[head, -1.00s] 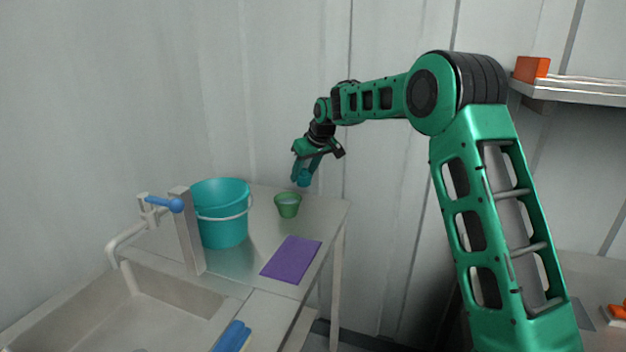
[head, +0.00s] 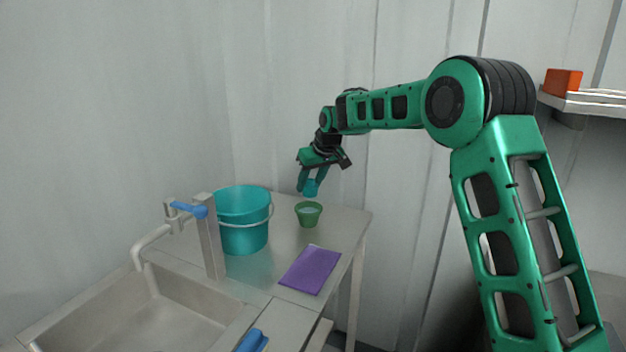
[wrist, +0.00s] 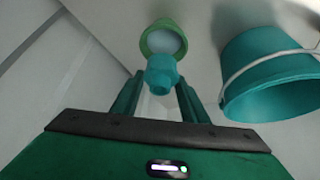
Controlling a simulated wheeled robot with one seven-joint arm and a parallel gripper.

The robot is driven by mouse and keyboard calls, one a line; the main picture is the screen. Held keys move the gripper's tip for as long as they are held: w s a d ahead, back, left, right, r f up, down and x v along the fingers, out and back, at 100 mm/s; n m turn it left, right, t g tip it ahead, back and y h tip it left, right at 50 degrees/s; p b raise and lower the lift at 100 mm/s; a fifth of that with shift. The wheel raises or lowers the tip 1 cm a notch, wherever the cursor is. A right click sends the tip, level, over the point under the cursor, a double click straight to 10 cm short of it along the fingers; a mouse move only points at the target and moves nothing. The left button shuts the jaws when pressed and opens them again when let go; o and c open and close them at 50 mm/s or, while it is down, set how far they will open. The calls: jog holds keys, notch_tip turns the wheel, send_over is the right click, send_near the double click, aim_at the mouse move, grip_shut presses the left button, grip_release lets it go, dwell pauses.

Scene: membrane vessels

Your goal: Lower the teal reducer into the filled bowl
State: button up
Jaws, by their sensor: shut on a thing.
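The teal reducer (head: 311,188) is held between the fingertips of my gripper (head: 311,180), above the table. In the wrist view the reducer (wrist: 161,74) sits between the two green fingers of my gripper (wrist: 158,92). The green bowl (head: 308,214) stands on the metal table just below the reducer, and a pale fill shows inside it. In the wrist view the bowl (wrist: 164,38) lies just beyond the reducer, which overlaps its near rim. In the head view a small gap shows between the reducer and the bowl's rim.
A teal bucket (head: 243,222) with a pale handle stands left of the bowl and also shows in the wrist view (wrist: 268,80). A purple mat (head: 310,269) lies in front of the bowl. A tap (head: 208,235) and a sink (head: 150,310) are at the left.

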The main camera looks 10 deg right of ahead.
aim_at(308, 197)
jog(key=shift+w, duration=0.1)
dwell(0.3)
jog(key=shift+w+a, duration=0.25)
jog(key=shift+w, duration=0.1)
jog(key=shift+f, duration=0.1)
dwell(0.3)
jog(key=shift+f, duration=2.7)
jog(key=shift+f, duration=0.1)
jog(key=o, duration=1.1)
